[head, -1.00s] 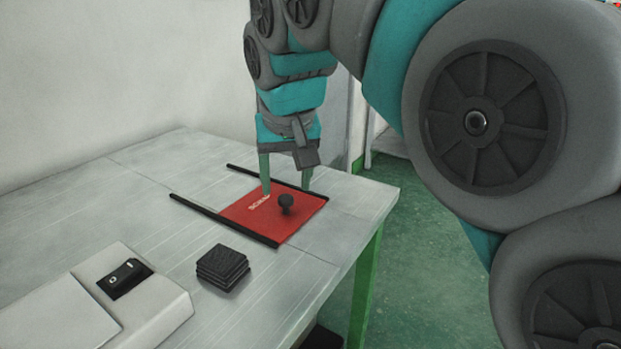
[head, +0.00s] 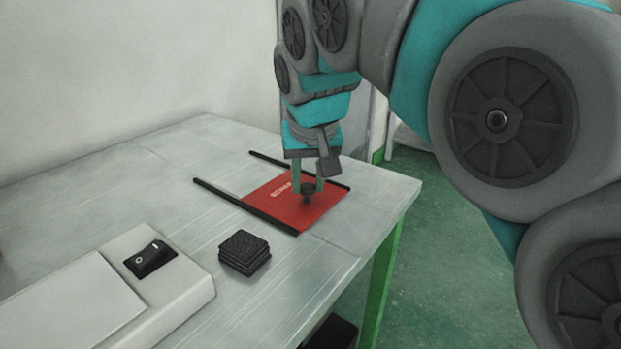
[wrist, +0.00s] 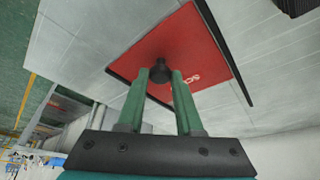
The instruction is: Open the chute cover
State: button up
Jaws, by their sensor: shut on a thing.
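The chute cover (head: 285,211) is a flat red plate with white lettering, lying between two black rails on the table. A black knob (head: 308,190) stands on it. My gripper (head: 308,186) is over the cover with its green fingers shut on the knob, one on each side. In the wrist view the fingers (wrist: 160,80) close around the knob (wrist: 160,68), with the red cover (wrist: 195,50) behind it. The fingers hide part of the knob.
The black rails (head: 240,207) run along both sides of the cover. A stack of black squares (head: 244,252) and a white box with a rocker switch (head: 150,258) are nearer on the grey table (head: 150,175). The table's right edge is close to the cover.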

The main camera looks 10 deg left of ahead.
grip_shut()
dwell(0.8)
